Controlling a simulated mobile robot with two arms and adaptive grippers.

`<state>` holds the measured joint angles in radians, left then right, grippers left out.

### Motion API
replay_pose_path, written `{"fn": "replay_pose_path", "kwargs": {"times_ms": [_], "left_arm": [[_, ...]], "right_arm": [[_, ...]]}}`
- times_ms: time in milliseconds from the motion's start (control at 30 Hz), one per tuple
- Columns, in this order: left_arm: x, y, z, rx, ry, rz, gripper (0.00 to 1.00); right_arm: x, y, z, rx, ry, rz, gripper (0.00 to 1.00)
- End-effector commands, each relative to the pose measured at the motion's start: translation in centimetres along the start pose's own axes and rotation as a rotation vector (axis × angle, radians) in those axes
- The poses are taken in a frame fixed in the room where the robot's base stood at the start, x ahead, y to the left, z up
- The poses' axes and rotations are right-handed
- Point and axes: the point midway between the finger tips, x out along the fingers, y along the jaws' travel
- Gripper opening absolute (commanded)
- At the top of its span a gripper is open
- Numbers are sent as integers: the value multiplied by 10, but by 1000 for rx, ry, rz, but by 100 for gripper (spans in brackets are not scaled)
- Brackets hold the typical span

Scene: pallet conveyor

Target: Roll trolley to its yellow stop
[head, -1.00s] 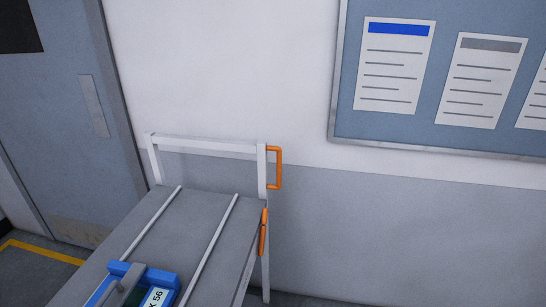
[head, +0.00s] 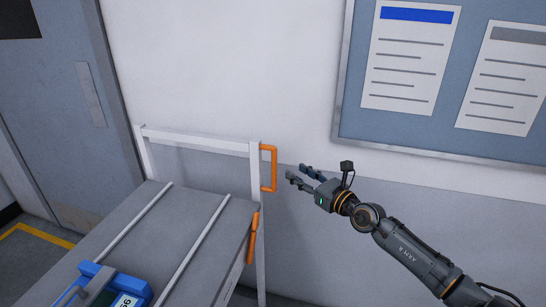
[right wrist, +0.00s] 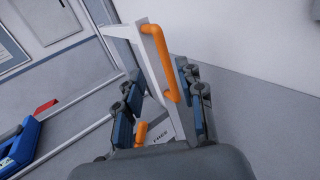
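The trolley (head: 165,228) has a grey deck and a white end frame, standing by the wall in the head view. An upright orange handle (head: 274,168) is fixed to the frame's right post. My right gripper (head: 300,176) is open and empty, just right of the handle with its fingers pointing at it. In the right wrist view the handle (right wrist: 160,62) shows ahead between the spread fingers (right wrist: 160,100); I see no grip on it. My left gripper is not in view. I cannot make out a yellow stop.
A blue case (head: 112,287) lies on the trolley deck. An orange lever (head: 253,238) sits on the deck's right side. A yellow line (head: 35,232) marks the floor by the grey door (head: 60,100). The wall stands close behind the frame.

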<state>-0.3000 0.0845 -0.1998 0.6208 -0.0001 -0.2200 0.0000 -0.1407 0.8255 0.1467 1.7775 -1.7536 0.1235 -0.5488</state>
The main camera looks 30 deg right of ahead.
Motion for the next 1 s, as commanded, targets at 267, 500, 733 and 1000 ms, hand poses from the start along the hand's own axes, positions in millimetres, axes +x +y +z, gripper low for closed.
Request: {"fn": "replay_pose_path", "kwargs": {"times_ms": [267,500,733,1000], "left_arm": [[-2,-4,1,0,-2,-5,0],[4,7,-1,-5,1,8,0],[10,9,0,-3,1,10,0],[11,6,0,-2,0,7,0]], "right_arm": [[45,-1,1,4,-3,-2,38],[83,-1,0,6,-3,-3,38],[108,-1,-1,5,-1,-3,38],[116,0,-1,5,1,-2,38]]}}
